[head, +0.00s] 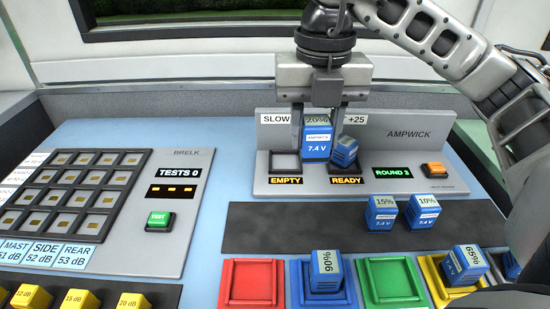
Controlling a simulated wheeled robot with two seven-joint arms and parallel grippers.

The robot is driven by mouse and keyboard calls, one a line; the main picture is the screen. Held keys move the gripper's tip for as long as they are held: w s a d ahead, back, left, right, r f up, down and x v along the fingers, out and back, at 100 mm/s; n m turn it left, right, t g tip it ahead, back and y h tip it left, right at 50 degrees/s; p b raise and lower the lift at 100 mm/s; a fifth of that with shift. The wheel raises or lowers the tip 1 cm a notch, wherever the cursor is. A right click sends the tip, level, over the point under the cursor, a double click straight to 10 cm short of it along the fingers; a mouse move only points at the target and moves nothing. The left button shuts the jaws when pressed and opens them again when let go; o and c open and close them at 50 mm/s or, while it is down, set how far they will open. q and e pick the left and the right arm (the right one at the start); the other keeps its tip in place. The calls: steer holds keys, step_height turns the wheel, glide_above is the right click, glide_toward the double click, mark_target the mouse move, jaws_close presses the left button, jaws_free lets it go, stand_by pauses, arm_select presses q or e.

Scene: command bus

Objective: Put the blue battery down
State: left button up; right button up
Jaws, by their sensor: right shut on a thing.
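My right gripper (318,125) is shut on a blue battery (317,145) marked 20% and 7.4 V. It holds it upright in front of the grey AMPWICK charger (400,140), between the slot labelled EMPTY (285,163) and the slot labelled READY (346,172). I cannot tell whether its bottom touches the charger. Another blue battery (344,152) sits tilted in the READY slot, close beside the held one and partly hidden by the right finger. The EMPTY slot looks bare. My left gripper is out of view.
Batteries marked 15% (382,213) and 10% (423,213) stand on the dark strip (270,228). The red tray (251,284) and green tray (391,281) are empty. The blue tray holds a 90% battery (325,271), the yellow one a 65% battery (466,264). The BRELK panel (150,245) is left.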

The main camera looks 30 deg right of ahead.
steer(key=shift+w+d+f, duration=0.1)
steer(key=shift+w+f, duration=0.05)
steer(key=shift+w, duration=0.15)
steer(key=shift+m, duration=0.3)
steer(key=w+d+f+b, duration=0.1)
steer(key=w+f, duration=0.1)
steer(key=w, duration=0.2)
steer(key=w+d+f+b, duration=0.1)
steer(key=w+f, duration=0.2)
steer(key=w, duration=0.1)
steer(key=w+d+f+b, duration=0.1)
steer(key=w+f, duration=0.2)
steer(key=w, duration=0.1)
steer(key=shift+d+f, duration=0.25)
steer(key=shift+d, duration=0.1)
steer(key=f, duration=0.3)
steer(key=shift+w+d+f, duration=0.15)
steer(key=shift+w+f, duration=0.15)
steer(key=shift+w, duration=0.05)
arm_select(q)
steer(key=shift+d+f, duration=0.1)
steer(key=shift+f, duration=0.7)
arm_select(e)
steer(key=shift+f, duration=0.25)
steer(key=shift+f+b, duration=0.2)
steer(key=shift+b, duration=0.1)
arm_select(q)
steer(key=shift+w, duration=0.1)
arm_select(e)
steer(key=o, duration=1.1)
